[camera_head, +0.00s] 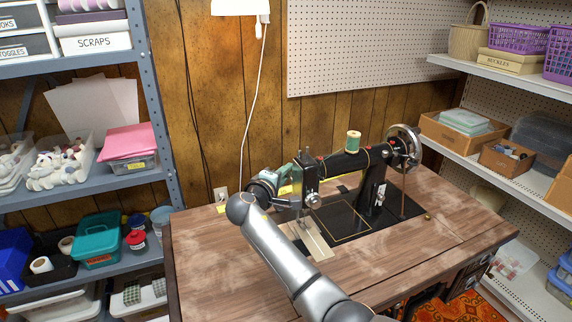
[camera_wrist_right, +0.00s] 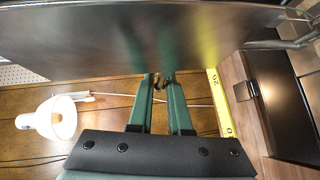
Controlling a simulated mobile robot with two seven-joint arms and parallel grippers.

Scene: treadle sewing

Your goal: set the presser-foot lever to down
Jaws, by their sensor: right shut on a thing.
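The black sewing machine (camera_head: 350,164) stands on the wooden table, with its needle end (camera_head: 309,186) to the left and its handwheel to the right. My right gripper (camera_head: 296,178) reaches in from the left behind the needle end, with its green fingers partly hidden by it. In the right wrist view my green fingers (camera_wrist_right: 160,84) are shut on a small dark metal piece (camera_wrist_right: 157,80), seemingly the presser-foot lever, just under the large dark machine body (camera_wrist_right: 110,40). The lever's position cannot be told; it is hidden in the head view. My left gripper is out of view.
A green thread spool (camera_head: 353,141) stands on top of the machine. The wooden table (camera_head: 215,270) is bare at its left and front. Loaded shelves (camera_head: 75,187) stand on the left and on the right (camera_head: 490,150). A white lamp (camera_wrist_right: 55,118) shows in the wrist view.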

